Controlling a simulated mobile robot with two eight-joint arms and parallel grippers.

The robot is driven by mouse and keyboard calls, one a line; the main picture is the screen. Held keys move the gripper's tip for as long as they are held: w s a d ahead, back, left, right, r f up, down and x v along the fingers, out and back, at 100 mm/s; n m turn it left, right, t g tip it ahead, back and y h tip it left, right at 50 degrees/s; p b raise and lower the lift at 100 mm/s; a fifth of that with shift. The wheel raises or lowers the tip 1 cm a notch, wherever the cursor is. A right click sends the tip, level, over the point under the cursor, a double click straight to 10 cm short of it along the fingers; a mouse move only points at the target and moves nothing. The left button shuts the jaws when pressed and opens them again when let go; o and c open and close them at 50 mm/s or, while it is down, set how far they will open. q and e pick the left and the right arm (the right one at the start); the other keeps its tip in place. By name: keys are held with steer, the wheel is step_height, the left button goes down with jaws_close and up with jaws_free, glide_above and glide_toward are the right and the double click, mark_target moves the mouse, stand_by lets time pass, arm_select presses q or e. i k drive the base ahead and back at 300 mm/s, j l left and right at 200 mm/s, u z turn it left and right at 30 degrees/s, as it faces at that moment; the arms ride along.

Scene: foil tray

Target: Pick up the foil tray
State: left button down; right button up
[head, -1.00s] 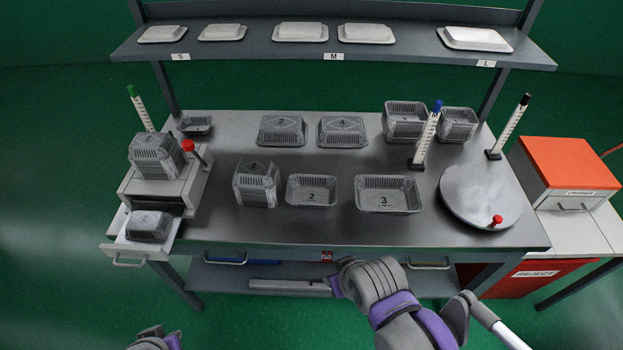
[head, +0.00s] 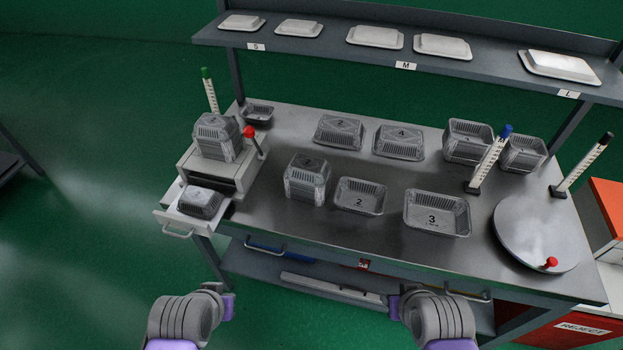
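Several grey foil trays are on the steel workbench. An open tray marked 2 (head: 360,197) and a larger open tray marked 3 (head: 437,214) sit near the front edge. A taller tray stack (head: 307,180) stands left of them. Two face-down trays (head: 339,132) (head: 399,142) are behind. A small open tray (head: 258,114) is at the back left. A face-down tray (head: 201,203) lies in the pulled-out drawer. Which tray is meant cannot be told. My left gripper (head: 228,303) and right gripper (head: 395,304) are low in front of the bench, away from every tray; their fingers do not show clearly.
A press-like box (head: 222,175) with a red knob carries a tray stack (head: 216,137). A round plate (head: 537,235), measuring posts (head: 488,160) and deeper trays (head: 468,140) are at the right. A shelf (head: 430,62) with white lids hangs above. The REJECT bin (head: 575,330) is lower right.

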mark_target(196, 201)
steer(key=i+j+u, duration=0.2)
steer(key=j+u, duration=0.15)
steer(key=i+j+u, duration=0.35)
steer(key=k, duration=0.1)
